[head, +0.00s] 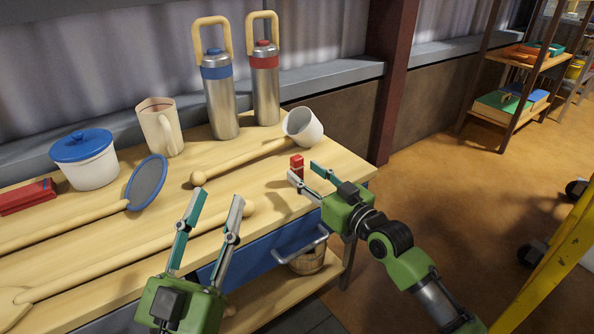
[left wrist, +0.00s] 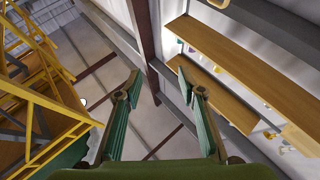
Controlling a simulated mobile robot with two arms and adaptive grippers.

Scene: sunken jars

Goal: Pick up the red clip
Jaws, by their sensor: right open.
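The small red clip (head: 297,163) stands on the wooden table near its right end. My right gripper (head: 304,171) is open, with its fingertips close to the clip on the near side. One fingertip overlaps the clip's lower part in the picture, and I cannot tell whether they touch. My left gripper (head: 217,198) is open and empty, in front of the table's middle. Its spread fingers also show in the left wrist view (left wrist: 160,72), with nothing between them.
A tipped white cup (head: 303,127) lies behind the clip. Two steel bottles (head: 220,105) (head: 264,90), a cream mug (head: 160,128) and a blue-lidded jar (head: 88,163) stand at the back. Long wooden-handled tools (head: 120,255) lie across the table. A yellow frame (head: 548,265) rises at right.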

